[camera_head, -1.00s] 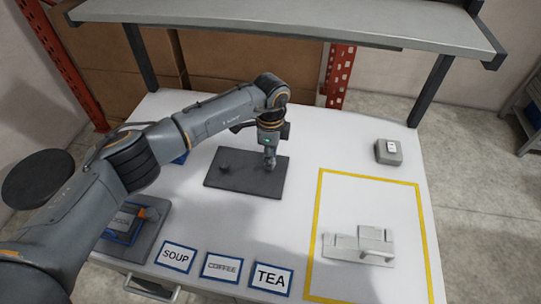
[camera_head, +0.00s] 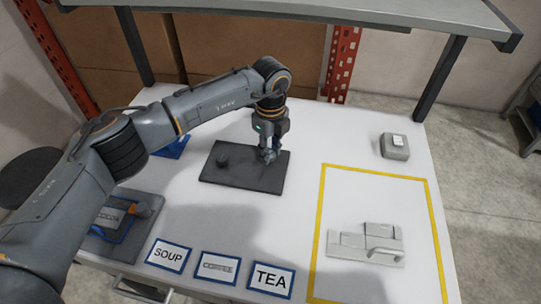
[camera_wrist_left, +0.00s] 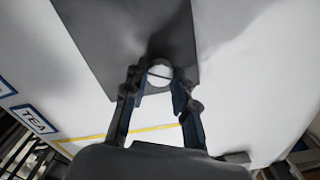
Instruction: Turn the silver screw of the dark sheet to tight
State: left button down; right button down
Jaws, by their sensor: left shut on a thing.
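The dark sheet (camera_head: 240,178) lies flat on the white table. My left gripper (camera_head: 269,157) points down over its right part. In the left wrist view the silver screw (camera_wrist_left: 159,74) shows a round, bright head with a dark slot across it. The fingers of my left gripper (camera_wrist_left: 157,92) are shut on the screw, one on each side. The screw is mostly hidden by the fingers in the head view. How tight it is cannot be told. My right gripper is not in view.
SOUP (camera_head: 168,255), COFFEE (camera_head: 217,266) and TEA (camera_head: 270,279) cards line the front. A yellow frame (camera_head: 320,215) surrounds a pale handled part (camera_head: 365,243). A grey box (camera_head: 395,146) stands back right. A shelf (camera_head: 300,12) hangs above.

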pick_arm(q)
jog(key=m+b, duration=0.4)
jog(key=shift+w+m, duration=0.1)
jog(key=shift+m, duration=0.2)
jog(key=m+b, duration=0.2)
jog(key=shift+m, duration=0.4)
jog(key=m+b, duration=0.2)
jog(key=m, duration=0.1)
jog(key=shift+r+m, duration=0.1)
jog(key=shift+m, duration=0.2)
jog(key=m+b, duration=0.2)
jog(key=m, duration=0.1)
jog(key=shift+m, duration=0.3)
jog(key=m+b, duration=0.1)
jog(key=m, duration=0.2)
jog(key=shift+r+m, duration=0.1)
jog(key=shift+m, duration=0.2)
jog(key=m+b, duration=0.1)
jog(key=m, duration=0.2)
jog(key=shift+m, duration=0.3)
jog(key=m, duration=0.3)
jog(key=shift+m, duration=0.3)
jog(key=shift+w+r+m+b, duration=0.1)
jog(key=shift+m+b, duration=0.25)
jog(key=shift+m, duration=1.65)
